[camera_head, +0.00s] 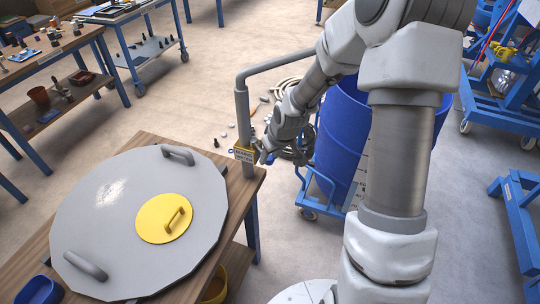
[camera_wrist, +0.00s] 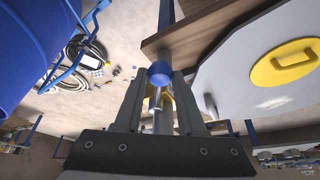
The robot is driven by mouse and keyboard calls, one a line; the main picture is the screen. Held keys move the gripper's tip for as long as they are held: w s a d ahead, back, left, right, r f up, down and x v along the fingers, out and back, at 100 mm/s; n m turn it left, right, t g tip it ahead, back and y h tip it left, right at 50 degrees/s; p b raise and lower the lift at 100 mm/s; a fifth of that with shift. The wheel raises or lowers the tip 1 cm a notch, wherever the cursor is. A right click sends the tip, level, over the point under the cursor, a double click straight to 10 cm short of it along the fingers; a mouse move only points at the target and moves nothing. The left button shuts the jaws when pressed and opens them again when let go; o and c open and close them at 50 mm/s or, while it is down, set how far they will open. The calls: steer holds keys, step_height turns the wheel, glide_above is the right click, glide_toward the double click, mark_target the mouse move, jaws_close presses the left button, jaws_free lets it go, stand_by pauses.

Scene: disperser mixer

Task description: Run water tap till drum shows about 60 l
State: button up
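The drum also shows at the upper left of the wrist view (camera_wrist: 25,50). My gripper (camera_wrist: 160,80) appears shut on this knob, with a finger at each side. No water stream is visible.
A large grey lid (camera_head: 100,220) with a yellow hatch (camera_head: 164,218) covers much of the wooden table (camera_head: 250,185). The drum rests on a blue trolley (camera_head: 318,200). Coiled hose (camera_head: 288,88) lies behind the tap. Blue frames (camera_head: 515,195) stand at the right.

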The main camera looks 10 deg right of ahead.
jaws_close()
stand_by(1.0)
